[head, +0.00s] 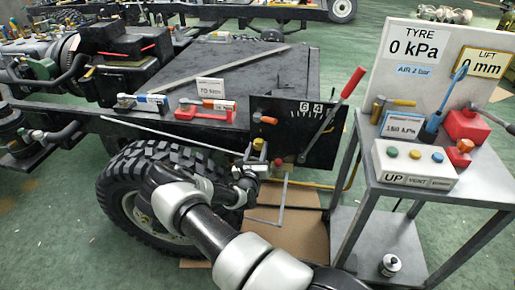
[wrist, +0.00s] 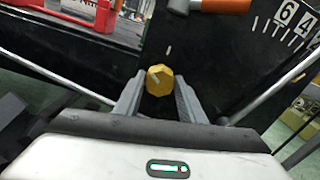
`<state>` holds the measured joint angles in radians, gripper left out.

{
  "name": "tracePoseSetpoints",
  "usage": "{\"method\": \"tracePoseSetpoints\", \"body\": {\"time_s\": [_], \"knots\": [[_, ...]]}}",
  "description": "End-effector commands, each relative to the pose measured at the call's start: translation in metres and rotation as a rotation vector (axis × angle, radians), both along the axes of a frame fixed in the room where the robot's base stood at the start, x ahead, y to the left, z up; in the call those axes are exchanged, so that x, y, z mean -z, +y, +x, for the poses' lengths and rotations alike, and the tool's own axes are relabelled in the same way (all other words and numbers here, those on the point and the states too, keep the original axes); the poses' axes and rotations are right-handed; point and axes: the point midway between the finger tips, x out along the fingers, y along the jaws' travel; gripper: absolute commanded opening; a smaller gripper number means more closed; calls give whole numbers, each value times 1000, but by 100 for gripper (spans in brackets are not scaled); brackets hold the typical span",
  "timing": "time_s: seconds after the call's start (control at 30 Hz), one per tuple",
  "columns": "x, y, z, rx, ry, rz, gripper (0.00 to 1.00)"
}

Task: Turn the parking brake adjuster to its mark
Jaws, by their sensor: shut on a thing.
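The parking brake adjuster appears to be the yellow hex nut (wrist: 160,79) on the black panel. It also shows in the head view (head: 258,144), just above my gripper. It carries a short pale line, which slants up to the left in the wrist view. A short white mark (wrist: 168,49) is on the panel above it, and the two lines do not point the same way. My gripper (wrist: 158,100) is shut on the nut, with one grey finger on each side. In the head view my gripper (head: 250,168) is partly hidden by my own wrist.
An orange-handled valve (head: 268,119) sits just above the nut. A red-gripped lever (head: 354,82) crosses the numbered scale at right. A bent grey rod (head: 283,195) hangs close to my gripper. The tyre (head: 150,195) is at left, a grey cart (head: 440,190) at right.

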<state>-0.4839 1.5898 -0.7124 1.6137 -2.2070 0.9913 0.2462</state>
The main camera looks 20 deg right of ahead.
Motion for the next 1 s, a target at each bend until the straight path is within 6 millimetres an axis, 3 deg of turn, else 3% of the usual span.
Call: {"method": "tracePoseSetpoints", "body": {"time_s": [1.0], "knots": [[0, -2, -1, 1, -466, 693, 14]]}}
